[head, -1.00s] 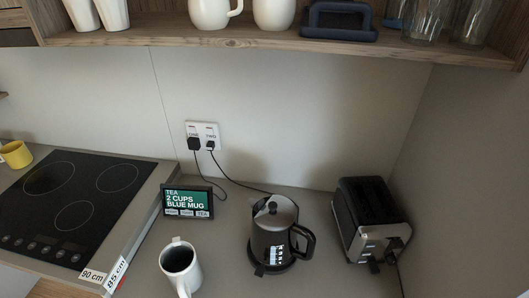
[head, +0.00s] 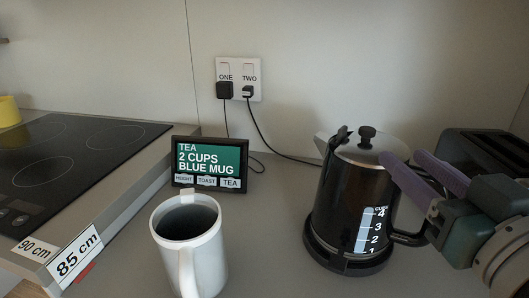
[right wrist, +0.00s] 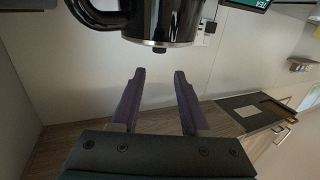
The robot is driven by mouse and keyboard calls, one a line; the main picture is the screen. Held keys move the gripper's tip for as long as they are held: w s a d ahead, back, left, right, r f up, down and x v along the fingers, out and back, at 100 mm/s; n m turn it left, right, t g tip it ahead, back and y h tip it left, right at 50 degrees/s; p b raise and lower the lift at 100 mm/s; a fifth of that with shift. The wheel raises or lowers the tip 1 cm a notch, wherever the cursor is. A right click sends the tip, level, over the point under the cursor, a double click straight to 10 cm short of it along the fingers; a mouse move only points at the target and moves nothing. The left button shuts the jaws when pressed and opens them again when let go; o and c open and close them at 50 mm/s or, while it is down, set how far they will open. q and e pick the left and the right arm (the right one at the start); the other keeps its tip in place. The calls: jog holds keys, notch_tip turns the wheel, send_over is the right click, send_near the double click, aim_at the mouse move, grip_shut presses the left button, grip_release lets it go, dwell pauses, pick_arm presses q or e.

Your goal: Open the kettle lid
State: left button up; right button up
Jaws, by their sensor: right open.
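The kettle (head: 340,205) is dark and glossy and stands upright on a black base. Its metal lid (head: 350,152) lies flat on top with a black knob (head: 367,133), and looks shut. Its black handle (head: 408,239) faces right, partly behind my arm. My right gripper (head: 402,157) has purple fingers, spread apart and empty, beside the upper right of the kettle near the lid rim. In the right wrist view the open gripper (right wrist: 159,74) has nothing between its fingers, and the kettle (right wrist: 165,22) appears beyond the tips. I cannot tell whether a finger touches it. My left gripper is out of view.
A white mug (head: 200,250) with dark contents stands left of the kettle. A display panel (head: 211,167) stands behind it. A dark toaster (head: 475,148) is at the right, partly behind my gripper. A cord runs from the wall sockets (head: 238,79) toward the kettle.

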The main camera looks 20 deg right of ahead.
aim_at(371, 132)
jog(key=w, duration=0.3)
jog(key=w+d, duration=0.1)
jog(key=w, duration=0.2)
jog(key=w+d, duration=0.1)
jog(key=w, duration=0.3)
jog(key=shift+w+f, duration=0.1)
jog(key=shift+f, duration=0.2)
grip_shut()
dwell(1.1)
